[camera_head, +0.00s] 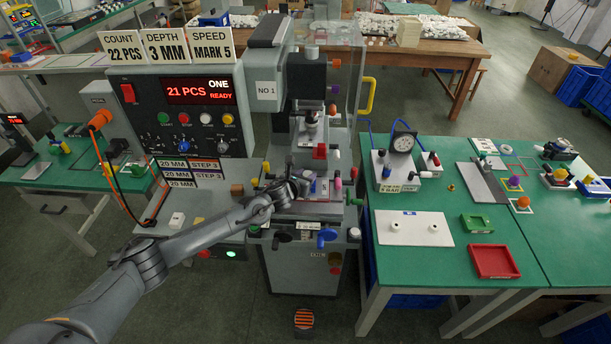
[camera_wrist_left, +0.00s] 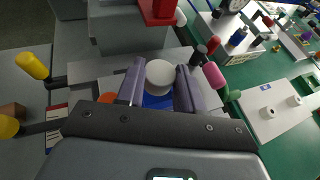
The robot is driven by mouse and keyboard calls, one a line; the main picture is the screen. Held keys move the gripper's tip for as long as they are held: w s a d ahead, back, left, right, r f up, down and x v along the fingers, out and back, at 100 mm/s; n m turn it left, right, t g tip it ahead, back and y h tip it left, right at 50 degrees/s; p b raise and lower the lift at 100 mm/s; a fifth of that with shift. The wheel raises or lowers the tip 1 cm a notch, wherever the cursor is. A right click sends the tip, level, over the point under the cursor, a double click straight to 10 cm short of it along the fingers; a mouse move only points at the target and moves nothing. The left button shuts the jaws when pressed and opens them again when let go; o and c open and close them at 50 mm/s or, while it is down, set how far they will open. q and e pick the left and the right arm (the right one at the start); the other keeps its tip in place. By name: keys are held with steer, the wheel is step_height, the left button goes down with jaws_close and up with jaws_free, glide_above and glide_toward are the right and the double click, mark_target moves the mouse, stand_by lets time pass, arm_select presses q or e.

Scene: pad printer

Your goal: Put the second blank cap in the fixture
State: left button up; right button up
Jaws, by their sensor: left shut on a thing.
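A white round cap (camera_wrist_left: 160,74) sits between the two fingers of my left gripper (camera_wrist_left: 160,88) in the left wrist view. The fingers are shut on its sides. In the head view my left gripper (camera_head: 303,187) is at the front of the pad printer, low over its work area, and mostly hides the cap. A blue surface (camera_wrist_left: 157,101) shows just below the cap, at the fixture area. Whether the cap touches the fixture cannot be told. My right gripper is not in view.
A white board (camera_head: 413,240) with two small white round pieces lies on the green table at right, near a green tray (camera_head: 477,223) and a red tray (camera_head: 494,261). Coloured knobs crowd the work area, including a pink one (camera_wrist_left: 214,76) and a yellow one (camera_wrist_left: 32,65).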

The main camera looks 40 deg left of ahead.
arm_select(q)
steer(key=shift+f, duration=0.4)
steer(key=shift+f+b, duration=0.35)
steer(key=shift+b, duration=0.1)
steer(key=shift+f, duration=0.3)
